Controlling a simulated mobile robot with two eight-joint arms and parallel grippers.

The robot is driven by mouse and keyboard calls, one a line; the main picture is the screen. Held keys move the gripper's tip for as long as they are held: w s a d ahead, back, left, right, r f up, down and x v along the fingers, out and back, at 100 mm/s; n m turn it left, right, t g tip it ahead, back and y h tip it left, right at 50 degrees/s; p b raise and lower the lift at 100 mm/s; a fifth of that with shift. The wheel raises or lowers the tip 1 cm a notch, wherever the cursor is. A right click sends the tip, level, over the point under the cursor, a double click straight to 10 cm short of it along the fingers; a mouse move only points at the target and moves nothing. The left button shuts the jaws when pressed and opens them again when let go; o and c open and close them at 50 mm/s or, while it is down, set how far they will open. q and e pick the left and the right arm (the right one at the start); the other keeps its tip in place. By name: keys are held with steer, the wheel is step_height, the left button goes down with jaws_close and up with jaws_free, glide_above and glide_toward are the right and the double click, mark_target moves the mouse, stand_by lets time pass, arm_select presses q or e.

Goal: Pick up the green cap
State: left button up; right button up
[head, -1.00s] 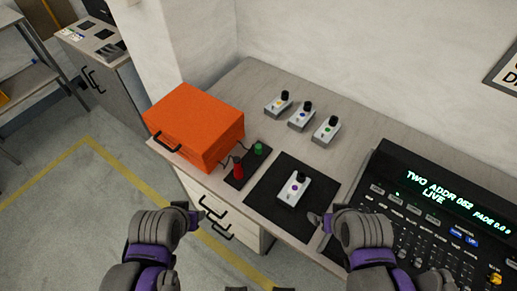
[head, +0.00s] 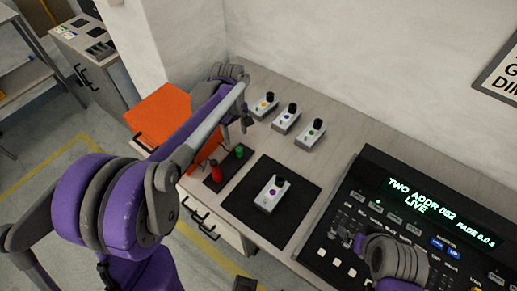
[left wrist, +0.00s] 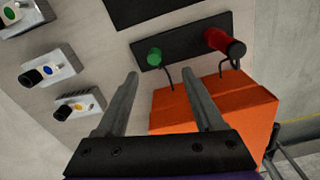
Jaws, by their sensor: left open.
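The green cap (head: 239,152) is a small round knob on a narrow black strip (head: 226,169), beside a larger red one. In the left wrist view the green cap (left wrist: 154,57) lies beyond my fingertips, roughly between their lines. My left gripper (head: 235,126) is over the table, just behind the cap in the head view. In the wrist view its fingers (left wrist: 160,76) are apart with nothing between them. My right gripper (head: 347,238) is over the console at lower right; its finger gap is too small to judge.
The red cap (head: 215,172) stands close to the green one. An orange box (head: 160,110), partly hidden by my left arm, is beside the strip. Several small grey boxes with black knobs stand behind. A black mat (head: 245,200) holds another. The console (head: 425,215) fills the right.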

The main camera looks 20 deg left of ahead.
mark_target(240, 149)
arm_select(q)
steer(key=f, duration=0.3)
steer(key=w+f, duration=0.1)
steer(key=f, duration=0.7)
steer(key=shift+w+f, duration=0.15)
steer(key=shift+w, duration=0.15)
jaws_close()
